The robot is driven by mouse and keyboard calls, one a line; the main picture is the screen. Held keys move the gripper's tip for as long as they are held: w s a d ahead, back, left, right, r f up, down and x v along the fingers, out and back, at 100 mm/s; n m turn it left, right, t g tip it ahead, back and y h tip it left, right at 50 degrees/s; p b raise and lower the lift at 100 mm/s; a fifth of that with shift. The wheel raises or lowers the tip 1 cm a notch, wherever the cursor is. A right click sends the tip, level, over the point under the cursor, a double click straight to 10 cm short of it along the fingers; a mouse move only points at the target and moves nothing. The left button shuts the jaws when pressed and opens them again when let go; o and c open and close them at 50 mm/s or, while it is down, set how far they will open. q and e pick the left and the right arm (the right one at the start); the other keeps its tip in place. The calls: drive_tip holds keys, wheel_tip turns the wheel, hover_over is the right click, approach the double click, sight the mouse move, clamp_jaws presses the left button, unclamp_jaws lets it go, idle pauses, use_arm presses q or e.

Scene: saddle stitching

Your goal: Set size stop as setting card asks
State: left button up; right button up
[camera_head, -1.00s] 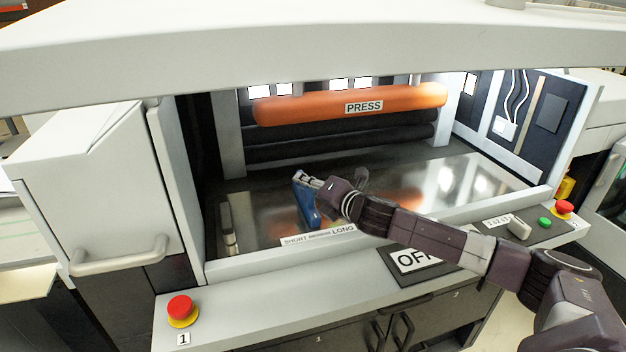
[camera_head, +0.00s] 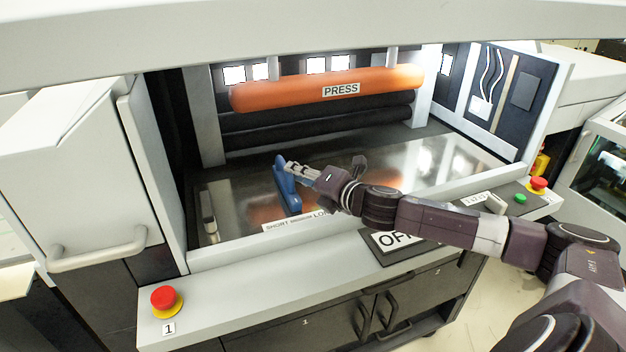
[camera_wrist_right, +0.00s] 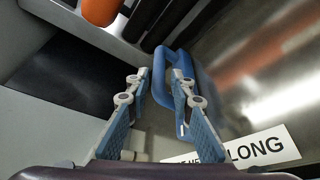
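The blue size stop (camera_head: 287,188) stands on the shiny metal bed, behind the SHORT MEDIUM LONG label (camera_head: 283,223), with its near end closest to MEDIUM. My right gripper (camera_head: 290,165) reaches in from the right, with its fingertips at the top of the stop. My left gripper is not in view. I cannot make out a readable setting card.
An orange PRESS roller (camera_head: 290,93) hangs above the bed. The left part of the bed is mostly clear.

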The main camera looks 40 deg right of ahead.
drive_tip(key=v, duration=0.3)
drive_tip(key=shift+s, duration=0.35)
drive_tip(key=shift+s+d, duration=0.2)
drive_tip(key=shift+s, duration=0.35)
drive_tip(key=shift+s+a+r, duration=0.15)
drive_tip(key=shift+s+r, duration=0.2)
drive_tip(key=shift+s, duration=0.3)
